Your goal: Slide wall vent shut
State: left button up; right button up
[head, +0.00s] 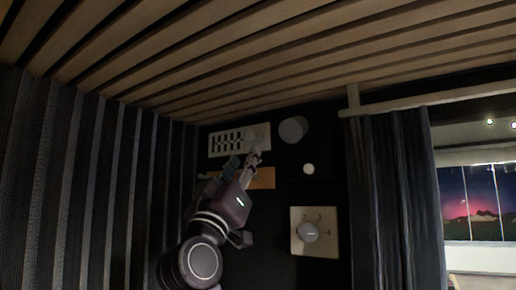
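The wall vent (240,139) is a pale, wide plate high on the dark back wall, with a row of dark slots on its left and middle and a plain pale part at its right. My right gripper (254,157) reaches up from below, its fingertips at the vent's lower edge right of centre. I cannot tell whether the fingertips touch the vent or whether they are apart. The slots show dark, so the vent looks at least partly open. My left gripper is not in view.
A wooden strip (262,178) lies behind my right gripper. A dial plate with a knob (308,232), a round grey disc (292,130) and a small white disc (308,169) are on the wall. A dark curtain (395,200) hangs at right; slatted ceiling (250,60) is above.

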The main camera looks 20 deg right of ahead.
aim_at(249, 137)
jog(key=r+p, duration=0.1)
jog(key=w+d+r+p, duration=0.1)
jog(key=r+p, duration=0.1)
jog(key=w+d+r+p, duration=0.1)
jog(key=r, duration=0.1)
jog(key=shift+w+r, duration=0.15)
jog(key=shift+w, duration=0.05)
jog(key=shift+w+d+r+p, duration=0.1)
jog(key=shift+w+r+p, duration=0.2)
jog(key=shift+p, duration=0.1)
jog(key=shift+s, duration=0.1)
jog(key=c, duration=0.9)
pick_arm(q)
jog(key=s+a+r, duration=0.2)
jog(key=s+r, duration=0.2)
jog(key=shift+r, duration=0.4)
pick_arm(e)
grip_shut()
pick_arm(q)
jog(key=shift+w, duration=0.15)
